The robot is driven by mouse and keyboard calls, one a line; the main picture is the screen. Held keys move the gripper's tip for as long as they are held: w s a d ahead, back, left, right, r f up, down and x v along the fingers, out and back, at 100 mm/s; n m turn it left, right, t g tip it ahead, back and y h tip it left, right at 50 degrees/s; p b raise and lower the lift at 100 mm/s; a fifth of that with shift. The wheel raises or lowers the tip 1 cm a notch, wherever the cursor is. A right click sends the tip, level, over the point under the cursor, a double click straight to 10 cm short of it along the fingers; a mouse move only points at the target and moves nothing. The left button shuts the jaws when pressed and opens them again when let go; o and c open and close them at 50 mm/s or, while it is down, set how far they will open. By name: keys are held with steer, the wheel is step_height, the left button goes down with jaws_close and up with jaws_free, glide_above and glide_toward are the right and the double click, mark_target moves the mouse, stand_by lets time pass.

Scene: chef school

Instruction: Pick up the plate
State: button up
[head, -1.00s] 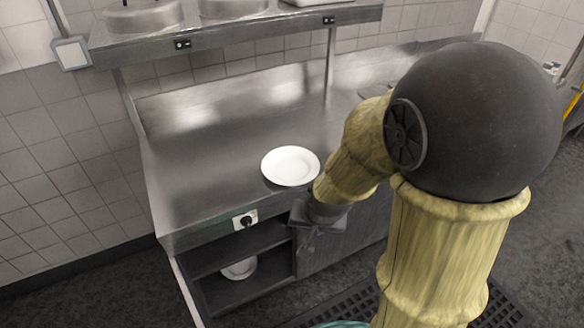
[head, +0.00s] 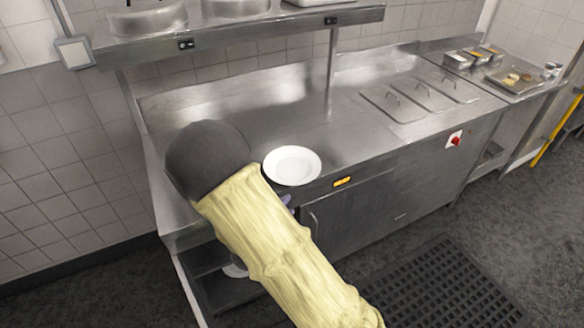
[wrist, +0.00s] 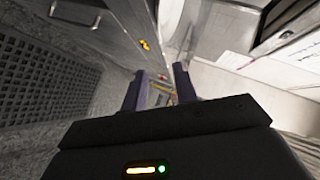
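The white round plate (head: 292,166) lies flat on the steel counter near its front edge in the head view. A pale curved shape at the top of the wrist view (wrist: 170,20) looks like part of it. My gripper (wrist: 161,88) shows two dark purple fingers set apart, with nothing between them. In the head view a bit of my gripper (head: 287,200) shows just in front of the plate, by the counter's front edge; my arm hides the rest. Whether it touches the plate cannot be told.
The steel counter (head: 300,130) is clear behind the plate. A shelf with pots (head: 147,18) hangs over its back. Lidded wells (head: 395,103) and a tray (head: 515,80) are at the right. Another white dish (head: 236,271) sits on the lower shelf, partly hidden.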

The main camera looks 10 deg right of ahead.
steer(key=shift+s+d+r, duration=0.1)
steer(key=p+x, duration=0.3)
steer(key=x, duration=0.9)
steer(key=p+x, duration=0.3)
steer(key=x, duration=0.2)
stand_by(0.4)
